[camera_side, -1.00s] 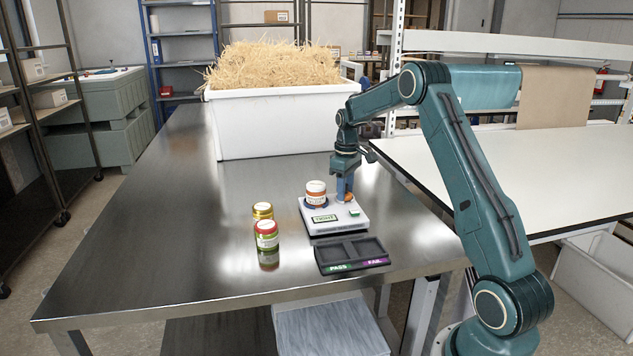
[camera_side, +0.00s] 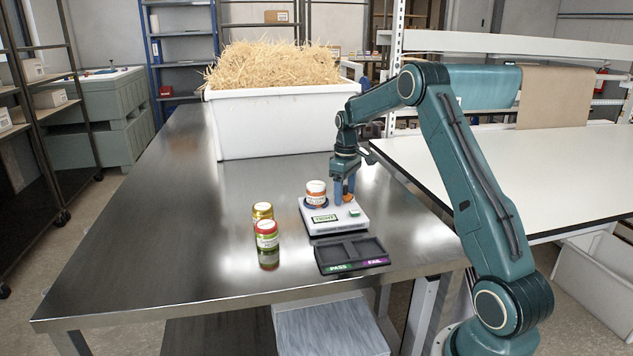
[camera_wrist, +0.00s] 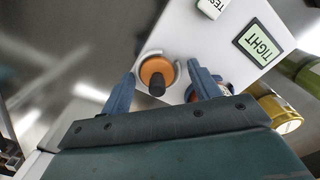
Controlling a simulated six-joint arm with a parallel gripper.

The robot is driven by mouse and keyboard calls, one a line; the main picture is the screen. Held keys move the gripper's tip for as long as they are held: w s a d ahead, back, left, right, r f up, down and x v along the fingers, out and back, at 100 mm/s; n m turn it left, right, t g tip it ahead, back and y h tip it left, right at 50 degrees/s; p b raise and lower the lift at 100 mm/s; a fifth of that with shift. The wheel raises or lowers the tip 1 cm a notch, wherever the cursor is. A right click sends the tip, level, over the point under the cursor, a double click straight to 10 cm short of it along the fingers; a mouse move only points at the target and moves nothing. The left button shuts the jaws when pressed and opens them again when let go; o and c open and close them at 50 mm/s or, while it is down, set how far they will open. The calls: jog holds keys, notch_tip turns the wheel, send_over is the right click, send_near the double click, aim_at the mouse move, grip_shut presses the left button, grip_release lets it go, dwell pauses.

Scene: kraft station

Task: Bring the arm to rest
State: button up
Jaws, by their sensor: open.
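My gripper (camera_side: 345,198) is open, pointing down over the white tester (camera_side: 347,221) on the steel table. In the wrist view its two blue fingers (camera_wrist: 163,75) stand apart on either side of an orange knob (camera_wrist: 155,70) with a dark centre. Whether either finger touches the knob is unclear. A jar with a white lid and an orange label (camera_side: 316,195) sits on the tester, left of the gripper. The tester's green display (camera_side: 324,218) reads TIGHT, also in the wrist view (camera_wrist: 261,43).
A jar with a red-rimmed lid (camera_side: 267,236) and a gold jar (camera_side: 262,210) stand left of the tester. A dark PASS/FAIL tray (camera_side: 351,252) lies in front, both compartments empty. A white bin of straw (camera_side: 285,130) stands behind. The table's left side is clear.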

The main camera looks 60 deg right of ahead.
jog(key=shift+d+r, duration=0.1)
jog(key=shift+r, duration=0.1)
jog(key=shift+r, duration=3.95)
jog(key=shift+r, duration=0.1)
jog(key=shift+a+r, duration=0.15)
jog(key=shift+a, duration=0.15)
jog(key=s+a+r+t, duration=0.1)
jog(key=s+a+r, duration=0.25)
jog(key=a, duration=0.35)
jog(key=s+a+r+t+h, duration=0.1)
jog(key=s+a+r, duration=0.1)
jog(key=a+r, duration=0.35)
jog(key=s+a+r+t, duration=0.1)
jog(key=s+a+r, duration=0.15)
jog(key=a, duration=0.55)
jog(key=s+a+f+t, duration=0.1)
jog(key=s+a+f, duration=0.1)
jog(key=s+a, duration=0.4)
jog(key=s+a+f+t, duration=0.1)
jog(key=s+a, duration=0.4)
jog(key=s, duration=0.6)
jog(key=shift+s+a+f+t+y, duration=0.35)
jog(key=shift+f+t+y, duration=0.05)
jog(key=shift+f, duration=0.2)
